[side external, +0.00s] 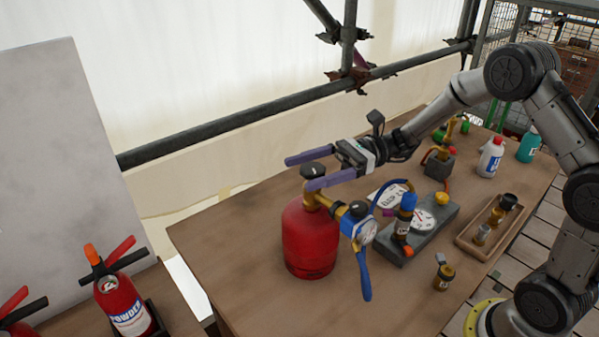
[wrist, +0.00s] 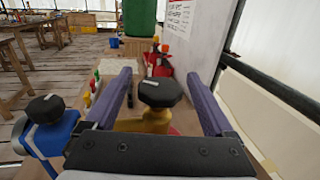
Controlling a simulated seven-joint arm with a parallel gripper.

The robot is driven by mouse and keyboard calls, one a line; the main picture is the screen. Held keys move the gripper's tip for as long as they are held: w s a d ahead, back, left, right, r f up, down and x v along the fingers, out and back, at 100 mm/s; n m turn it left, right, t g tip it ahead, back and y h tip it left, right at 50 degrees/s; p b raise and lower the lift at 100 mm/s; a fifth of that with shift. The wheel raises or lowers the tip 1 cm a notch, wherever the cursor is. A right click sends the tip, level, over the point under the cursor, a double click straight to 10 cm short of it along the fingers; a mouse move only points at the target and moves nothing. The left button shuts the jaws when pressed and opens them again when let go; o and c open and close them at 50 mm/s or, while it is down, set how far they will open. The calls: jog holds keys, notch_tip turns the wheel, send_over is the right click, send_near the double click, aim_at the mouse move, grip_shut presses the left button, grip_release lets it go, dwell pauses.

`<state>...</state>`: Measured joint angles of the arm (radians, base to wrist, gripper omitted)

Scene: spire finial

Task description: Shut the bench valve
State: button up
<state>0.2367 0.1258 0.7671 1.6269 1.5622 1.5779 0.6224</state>
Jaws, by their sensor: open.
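A red gas cylinder (side external: 309,243) stands upright on the wooden bench. A brass valve with a black faceted knob (wrist: 160,92) tops it; the knob also shows in the side view (side external: 314,169). My gripper (side external: 298,173) is open, its two purple fingers on either side of this knob, with visible gaps in the wrist view (wrist: 159,75). A blue regulator (side external: 352,218) with its own black knob, a gauge and a blue hose joins the valve's side; it shows at left in the wrist view (wrist: 48,132). I cannot tell which way the valve is turned.
A grey block (side external: 405,250) with a blue-capped part, gauge and yellow knob stands right of the cylinder. Farther right are a wooden tray (side external: 466,238) of brass fittings and two bottles (side external: 491,158). Fire extinguishers (side external: 125,305) stand at left. A scaffold pipe (side external: 240,122) runs behind.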

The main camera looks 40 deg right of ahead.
jog(key=shift+x, duration=1.05)
jog(key=c, duration=1.4)
